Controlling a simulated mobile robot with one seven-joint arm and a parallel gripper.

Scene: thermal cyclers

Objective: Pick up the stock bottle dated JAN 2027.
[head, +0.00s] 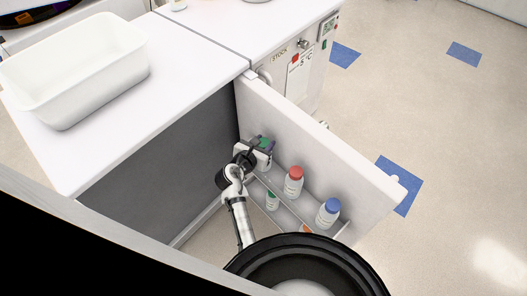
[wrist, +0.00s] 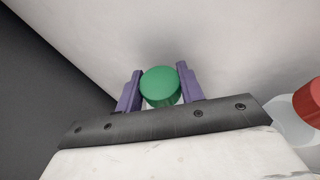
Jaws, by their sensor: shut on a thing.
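My gripper (head: 262,146) is at the inner face of an open door, at the far end of its upper shelf. In the wrist view, the purple fingers of my gripper (wrist: 160,91) stand on both sides of a green-capped bottle (wrist: 160,86) and are shut on it. Only its cap shows there; the body and any label are hidden. A red-capped bottle (head: 293,181) and a blue-capped bottle (head: 328,213) stand on the same shelf. The red cap also shows at the right of the wrist view (wrist: 309,100). No date is readable on any bottle.
The open door (head: 318,140) hangs from a white cabinet labelled STOCK. A lower door shelf holds a green-capped bottle (head: 271,201) and an orange-capped one (head: 305,228). A white bin (head: 85,75) sits on the counter (head: 165,85). Open floor lies beyond the door.

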